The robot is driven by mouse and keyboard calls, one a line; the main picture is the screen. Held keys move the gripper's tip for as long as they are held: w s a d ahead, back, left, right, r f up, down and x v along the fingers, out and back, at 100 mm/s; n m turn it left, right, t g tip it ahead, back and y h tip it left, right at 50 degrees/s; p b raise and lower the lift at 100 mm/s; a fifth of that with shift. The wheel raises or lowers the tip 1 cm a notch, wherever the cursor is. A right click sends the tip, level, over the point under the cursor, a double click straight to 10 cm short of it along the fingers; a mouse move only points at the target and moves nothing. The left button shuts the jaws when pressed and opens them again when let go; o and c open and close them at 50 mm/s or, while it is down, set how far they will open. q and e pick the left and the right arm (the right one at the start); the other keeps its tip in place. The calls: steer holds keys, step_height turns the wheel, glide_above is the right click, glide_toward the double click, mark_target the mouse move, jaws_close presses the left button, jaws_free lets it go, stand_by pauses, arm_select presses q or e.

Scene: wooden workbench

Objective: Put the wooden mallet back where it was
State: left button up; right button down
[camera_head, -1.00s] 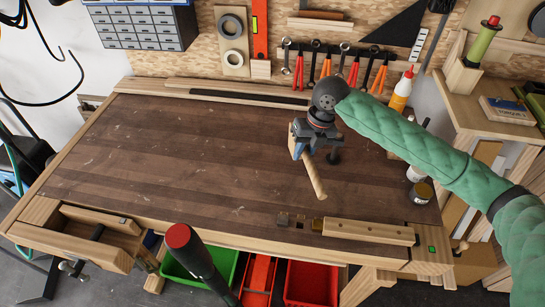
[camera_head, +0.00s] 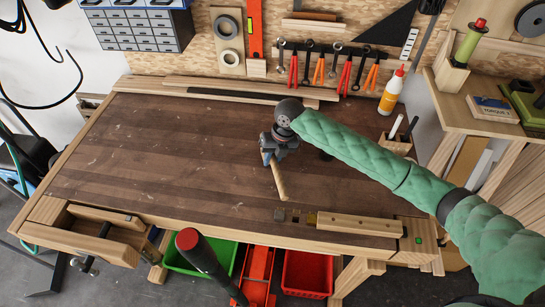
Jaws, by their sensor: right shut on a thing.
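The wooden mallet (camera_head: 279,180) is in my right gripper (camera_head: 271,155) over the middle right of the workbench (camera_head: 150,160). Its pale handle slants down and a little right below the jaws. The jaws cover most of the upper part, so the head is largely hidden. I cannot tell from this view whether the handle's end touches the bench top. The right gripper is shut on the mallet, and its arm comes in from the right. My left gripper is not in view.
A wooden vise bar (camera_head: 355,224) lies at the front right edge. A glue bottle (camera_head: 391,92) and a wooden holder (camera_head: 396,144) stand at the right. Wooden strips (camera_head: 215,89) run along the back. The bench's left and middle are clear.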

steer(key=shift+f, duration=0.35)
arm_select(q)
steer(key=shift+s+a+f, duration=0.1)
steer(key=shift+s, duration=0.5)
arm_select(e)
steer(key=shift+f, duration=0.1)
steer(key=c, duration=1.3)
jaws_free()
steer(key=shift+f, duration=0.1)
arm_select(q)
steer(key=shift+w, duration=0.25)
arm_select(e)
steer(key=shift+o, duration=0.2)
